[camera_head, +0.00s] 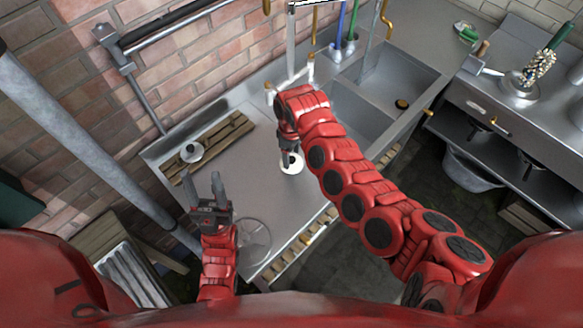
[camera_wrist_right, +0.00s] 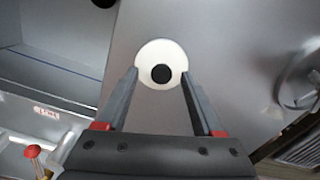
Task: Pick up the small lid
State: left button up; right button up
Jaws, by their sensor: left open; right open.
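The small lid, a pale round disc with a black knob, lies on the grey metal counter. It shows in the head view (camera_head: 292,167) and in the right wrist view (camera_wrist_right: 160,47). My right gripper (camera_wrist_right: 160,76) is open, with its fingertips at either side of the lid's near part in the wrist view. I cannot tell how far above the lid they are. In the head view my right gripper (camera_head: 289,158) hides part of the lid. My left gripper (camera_head: 217,182) is open and empty, pointing up near the counter's left front.
A wooden rack (camera_head: 228,134) with a small pale round object (camera_head: 191,152) lies at the back left. A clear round glass thing (camera_head: 253,240) is at the front. The sink basin (camera_head: 370,119) is to the right. Counter around the lid is clear.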

jog(key=shift+f, duration=0.7)
jog(key=shift+s+r, duration=0.1)
jog(key=shift+r, duration=0.1)
jog(key=shift+c, duration=0.4)
grip_shut()
